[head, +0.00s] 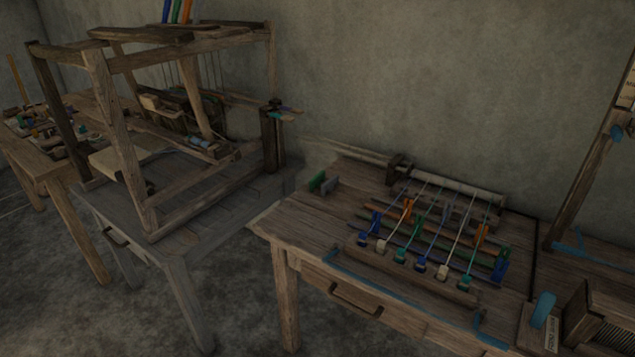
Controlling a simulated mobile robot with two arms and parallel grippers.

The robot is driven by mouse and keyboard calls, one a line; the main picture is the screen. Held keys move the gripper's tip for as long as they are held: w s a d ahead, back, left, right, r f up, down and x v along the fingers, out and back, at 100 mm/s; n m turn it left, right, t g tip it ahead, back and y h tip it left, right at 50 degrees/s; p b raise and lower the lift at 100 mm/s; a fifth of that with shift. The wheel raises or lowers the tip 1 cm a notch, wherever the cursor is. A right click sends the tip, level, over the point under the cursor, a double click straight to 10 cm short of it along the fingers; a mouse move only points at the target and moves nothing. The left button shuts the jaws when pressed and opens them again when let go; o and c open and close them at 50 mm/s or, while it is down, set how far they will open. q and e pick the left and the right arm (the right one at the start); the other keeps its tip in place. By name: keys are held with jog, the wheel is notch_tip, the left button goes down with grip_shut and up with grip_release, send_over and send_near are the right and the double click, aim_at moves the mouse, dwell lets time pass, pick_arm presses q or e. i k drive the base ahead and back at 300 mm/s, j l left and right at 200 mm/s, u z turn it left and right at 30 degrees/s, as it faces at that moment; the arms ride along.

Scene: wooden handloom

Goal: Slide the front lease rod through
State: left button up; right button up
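A small warp frame lies on the right wooden table (300,222). Several pale warp threads (430,228) run from a light roller (455,185) at the back to small coloured weights (421,265) at the front. Thin rods (452,258), some greenish, lie crosswise among the threads, with blue, orange and green upright pieces beside them. I cannot tell which rod is the front lease rod, or whether each passes over or under the threads. Neither of my grippers is in view.
A large wooden loom (150,130) stands on a grey table at left. A cluttered bench (40,150) is farther left. Small green and grey blocks (322,184) sit at the right table's back left. A blue strip (400,298) runs along its front. A reed-like comb (612,335) is at far right.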

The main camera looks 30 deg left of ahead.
aim_at(407, 172)
jog(key=i+j, duration=0.15)
jog(key=j, duration=0.2)
jog(key=i+j+u, duration=0.15)
jog(key=j, duration=0.2)
jog(key=i+j, duration=0.15)
jog(key=j, duration=0.15)
jog(key=i+j+u, duration=0.1)
jog(key=j, duration=0.25)
jog(key=i, duration=0.05)
